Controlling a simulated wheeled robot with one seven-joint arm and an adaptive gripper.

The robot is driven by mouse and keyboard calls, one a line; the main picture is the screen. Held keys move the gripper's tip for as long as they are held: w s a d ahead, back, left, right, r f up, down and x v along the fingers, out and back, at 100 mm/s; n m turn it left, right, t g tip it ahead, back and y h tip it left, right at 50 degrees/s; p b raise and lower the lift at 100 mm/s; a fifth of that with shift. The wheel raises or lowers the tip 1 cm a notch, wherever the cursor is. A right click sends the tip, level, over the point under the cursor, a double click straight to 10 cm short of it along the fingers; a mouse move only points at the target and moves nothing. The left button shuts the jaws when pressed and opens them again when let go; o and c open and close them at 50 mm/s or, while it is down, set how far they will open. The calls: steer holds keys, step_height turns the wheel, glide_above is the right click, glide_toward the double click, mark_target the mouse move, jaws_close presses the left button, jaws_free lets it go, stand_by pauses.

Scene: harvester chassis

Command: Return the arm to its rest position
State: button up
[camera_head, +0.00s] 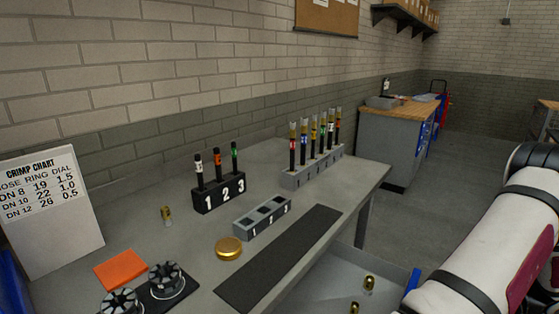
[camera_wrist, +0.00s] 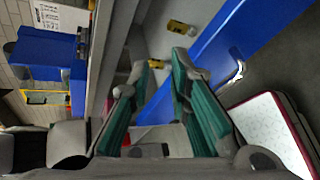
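My arm (camera_head: 485,245) shows at the right edge of the head view, a white link with dark bands beside the workbench (camera_head: 190,265). My gripper is outside the head view. In the wrist view my gripper (camera_wrist: 158,78) has its two teal-padded fingers apart with nothing between them. Beyond the fingertips is a grey surface with a blue edge (camera_wrist: 215,55), holding brass-coloured fittings (camera_wrist: 180,27).
A grey tray or drawer (camera_head: 322,290) with brass fittings sits low in front of the bench. On the bench stand a numbered black block (camera_head: 220,194), an empty grey block (camera_head: 262,217), a rack of hoses (camera_head: 312,172) and a crimp chart (camera_head: 52,210). Floor is clear at right.

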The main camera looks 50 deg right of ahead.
steer(key=w+a+r+n+g+y, duration=0.1)
steer(key=w+a+r+n+g, duration=0.2)
steer(key=w+r+n, duration=0.3)
steer(key=w+a+r+n+g+y, duration=0.1)
steer(key=w+a+r+n+g, duration=0.15)
steer(key=w+r+n, duration=0.5)
steer(key=w+a+r+n+g+h+p, duration=0.1)
steer(key=w+a+r+n+g, duration=0.15)
steer(key=w+a+n, duration=0.2)
steer(key=w+a+r+n+g+p, duration=0.1)
steer(key=w+a+r+n+g, duration=0.1)
steer(key=w+a+r+n, duration=0.25)
steer(key=s+a+r+n+t+h+p, duration=0.1)
steer(key=a+r+n+h, duration=0.2)
steer(key=a+n, duration=0.8)
steer(key=s+a+r+n+h, duration=0.2)
steer(key=a+r+n, duration=0.3)
steer(key=a+n, duration=0.7)
steer(key=shift+s+a+r+t+h+p, duration=0.15)
steer(key=shift+a+r+t+h+p, duration=0.2)
steer(key=shift+a+h, duration=0.65)
